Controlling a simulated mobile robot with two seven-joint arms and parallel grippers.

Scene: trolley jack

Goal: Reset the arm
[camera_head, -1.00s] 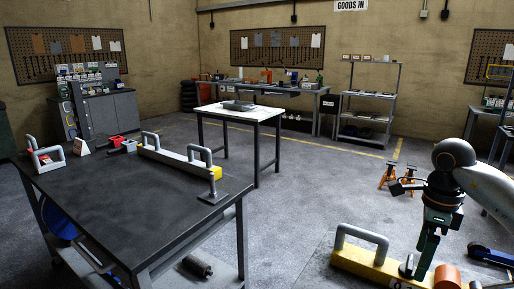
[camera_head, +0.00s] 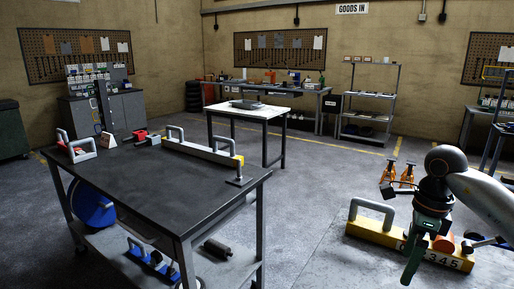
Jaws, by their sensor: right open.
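My right arm (camera_head: 482,192) comes in from the right edge, bent downward at a dark wrist joint. My right gripper (camera_head: 410,272) hangs below it, pointing down, and is open with nothing seen in it. It is in front of a yellow block (camera_head: 372,230) with a grey handle and numbers on its side, and hides part of it. I cannot tell whether they touch. An orange round part (camera_head: 444,243) shows just right of the gripper. My left gripper is not in view.
A white-topped table (camera_head: 262,113), orange stands (camera_head: 398,173) and shelves (camera_head: 366,105) stand farther back. Floor between the bench and yellow block is clear.

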